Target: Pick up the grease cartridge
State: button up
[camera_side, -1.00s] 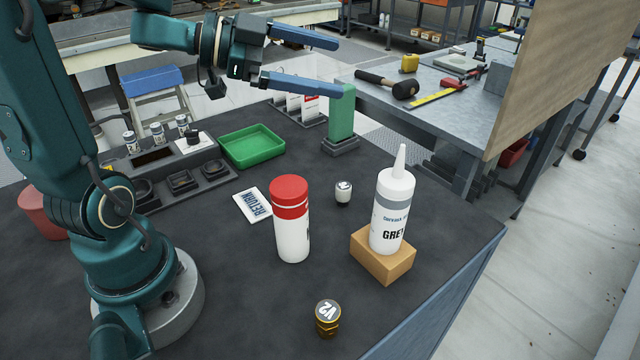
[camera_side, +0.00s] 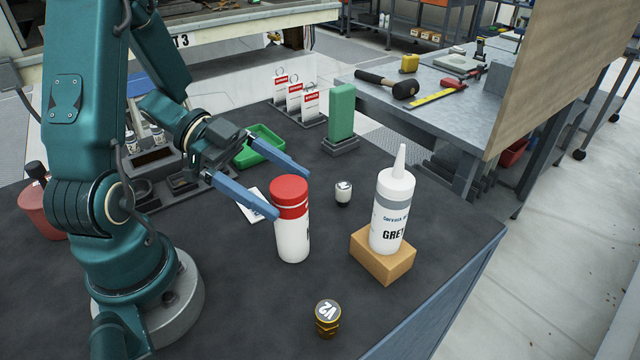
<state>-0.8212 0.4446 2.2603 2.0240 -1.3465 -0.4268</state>
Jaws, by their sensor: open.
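A white cylinder with a red cap (camera_side: 291,230), probably the grease cartridge, stands upright on the dark bench top. Its label is mostly turned away. My gripper (camera_side: 292,196) is open and empty, its two blue fingers pointing right toward this cylinder. In the picture the near fingertip meets the cylinder's left edge just below the cap, and the far fingertip shows by the top of the cap. I cannot tell whether either touches it. A white nozzle cartridge marked GREY (camera_side: 388,225) stands upright on a wooden block (camera_side: 385,262) to the right.
A small white-and-black capped item (camera_side: 343,193) stands behind, between the two cartridges. A gold V2 fitting (camera_side: 327,318) is in front. A green tray (camera_side: 260,146), a green block on a stand (camera_side: 341,112) and a partly covered RETURN card (camera_side: 254,205) lie farther back.

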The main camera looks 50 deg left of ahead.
aim_at(306, 215)
notch_tip(306, 215, down, 2)
jog(key=shift+d+f, duration=0.1)
jog(key=shift+f, duration=0.15)
jog(key=shift+x, duration=2.5)
grip_shut()
